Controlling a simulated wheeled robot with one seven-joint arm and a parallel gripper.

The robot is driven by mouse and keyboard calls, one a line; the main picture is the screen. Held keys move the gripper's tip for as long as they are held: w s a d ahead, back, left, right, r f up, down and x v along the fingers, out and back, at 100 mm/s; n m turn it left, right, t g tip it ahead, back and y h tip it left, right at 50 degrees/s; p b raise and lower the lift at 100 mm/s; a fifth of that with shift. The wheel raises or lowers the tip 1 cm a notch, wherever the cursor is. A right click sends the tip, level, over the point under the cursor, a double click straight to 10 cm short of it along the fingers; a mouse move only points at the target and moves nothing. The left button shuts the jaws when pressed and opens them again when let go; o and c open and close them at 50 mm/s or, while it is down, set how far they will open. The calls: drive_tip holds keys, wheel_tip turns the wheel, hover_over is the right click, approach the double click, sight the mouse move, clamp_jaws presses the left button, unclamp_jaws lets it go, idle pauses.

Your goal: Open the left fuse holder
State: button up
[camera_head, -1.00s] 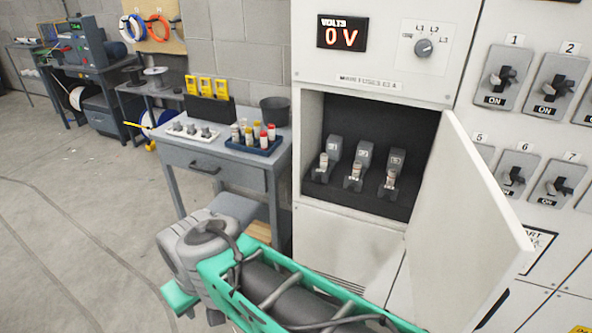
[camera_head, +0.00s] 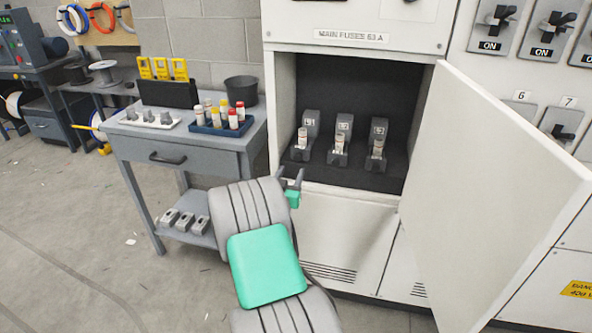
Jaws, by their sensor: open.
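Three grey fuse holders stand in a row inside the open cabinet compartment, each with a pale fuse showing at its front. The left fuse holder (camera_head: 308,132) is nearest the compartment's left wall. The middle fuse holder (camera_head: 341,138) and the right fuse holder (camera_head: 376,144) stand to its right. My gripper (camera_head: 291,180) is just outside the compartment, below and slightly left of the left holder. Its small dark fingers point up and are apart, with nothing seen between them. My arm hides the area below it.
The compartment door (camera_head: 490,190) stands open to the right. A grey side table (camera_head: 190,142) at left carries a blue tray (camera_head: 222,129) of fuses, a white tray (camera_head: 150,120) and a dark bin (camera_head: 241,90). The compartment's lower lip (camera_head: 345,188) lies beside my gripper.

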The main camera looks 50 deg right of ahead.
sight(298, 158)
drive_tip(key=p+x, duration=0.1)
drive_tip(key=x, duration=0.6)
drive_tip(key=shift+w+d+r, duration=0.15)
drive_tip(key=shift+d, duration=0.1)
drive_tip(key=shift+c, duration=0.4)
clamp_jaws()
idle(0.6)
